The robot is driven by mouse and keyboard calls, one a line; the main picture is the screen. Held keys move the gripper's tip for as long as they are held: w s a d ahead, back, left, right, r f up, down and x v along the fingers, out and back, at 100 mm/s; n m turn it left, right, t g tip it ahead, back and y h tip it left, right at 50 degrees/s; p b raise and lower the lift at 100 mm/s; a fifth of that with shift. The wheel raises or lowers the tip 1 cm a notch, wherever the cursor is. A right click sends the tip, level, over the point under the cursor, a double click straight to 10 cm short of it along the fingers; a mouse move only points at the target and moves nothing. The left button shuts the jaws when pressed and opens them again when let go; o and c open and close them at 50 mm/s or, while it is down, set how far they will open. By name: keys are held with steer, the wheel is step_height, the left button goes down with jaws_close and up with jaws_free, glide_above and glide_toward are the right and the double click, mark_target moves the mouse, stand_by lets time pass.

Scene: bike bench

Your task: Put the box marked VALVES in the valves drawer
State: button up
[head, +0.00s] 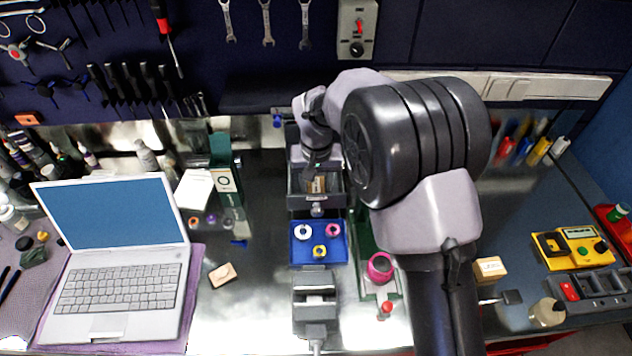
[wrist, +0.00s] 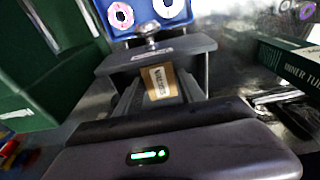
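A small tan box with a printed label lies within the open drawer's outline, in the head view (head: 318,184) and the wrist view (wrist: 160,82). The print looks like VALVES, but is too small to be sure. The drawer (head: 317,200) is pulled out towards the front; its front panel with a round knob and label shows in the wrist view (wrist: 155,57). My gripper (head: 317,163) points down over the drawer, right by the box. Its fingertips are not clear, so I cannot tell whether they grip the box or stand apart from it.
A green box (head: 226,175) stands left of the drawer. An open laptop (head: 115,260) is further left.

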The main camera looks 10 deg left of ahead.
steer(key=shift+o, duration=0.9)
